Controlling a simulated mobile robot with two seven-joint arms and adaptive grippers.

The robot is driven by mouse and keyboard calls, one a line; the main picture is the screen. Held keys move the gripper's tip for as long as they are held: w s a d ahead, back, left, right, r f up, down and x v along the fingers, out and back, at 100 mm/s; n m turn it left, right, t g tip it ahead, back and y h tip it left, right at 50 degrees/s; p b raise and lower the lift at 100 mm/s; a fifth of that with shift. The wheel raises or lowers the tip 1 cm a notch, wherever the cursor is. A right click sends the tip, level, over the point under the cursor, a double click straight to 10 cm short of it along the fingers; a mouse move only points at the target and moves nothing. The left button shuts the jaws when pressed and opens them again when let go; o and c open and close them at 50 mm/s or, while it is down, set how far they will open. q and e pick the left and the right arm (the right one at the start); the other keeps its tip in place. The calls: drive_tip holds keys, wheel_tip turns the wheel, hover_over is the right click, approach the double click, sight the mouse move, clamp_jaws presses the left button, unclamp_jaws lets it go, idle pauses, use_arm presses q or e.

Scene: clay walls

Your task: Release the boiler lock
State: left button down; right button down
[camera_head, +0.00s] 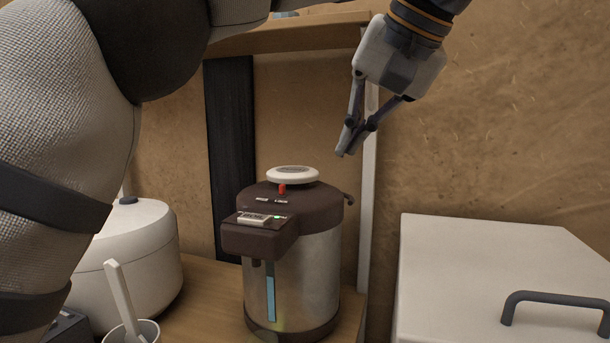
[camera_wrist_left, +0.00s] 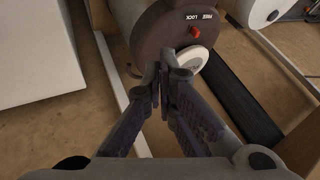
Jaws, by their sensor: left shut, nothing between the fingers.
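The boiler (camera_head: 318,262) stands on a wooden counter, with a steel body and a dark brown lid. On the lid a red lock knob (camera_head: 282,188) stands in front of a white round button (camera_head: 292,174), just behind the right one of two small labels. In the left wrist view the red knob (camera_wrist_left: 195,32), the button (camera_wrist_left: 192,60) and upside-down FREE and LOCK labels (camera_wrist_left: 199,16) show. My left gripper (camera_head: 344,149) is shut and empty, above and right of the lid, apart from it. My right gripper is not in view.
A white rounded appliance (camera_head: 140,255) stands left of the boiler, with a cup (camera_head: 148,331) holding a white utensil in front. A white box (camera_head: 480,265) with a dark handle is at right. A shelf board (camera_head: 290,37) runs above the boiler, and a pale post (camera_head: 368,200) stands right of it.

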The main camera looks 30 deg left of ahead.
sight(282, 191)
use_arm(q)
drive_tip(key=x, duration=0.7)
drive_tip(key=shift+a+f, duration=0.2)
drive_tip(key=shift+f, duration=0.1)
drive_tip(key=a, duration=0.4)
drive_tip(key=shift+s+f+p, duration=0.15)
drive_tip(key=shift+s+p, duration=0.2)
drive_tip(key=shift+a+f, duration=0.1)
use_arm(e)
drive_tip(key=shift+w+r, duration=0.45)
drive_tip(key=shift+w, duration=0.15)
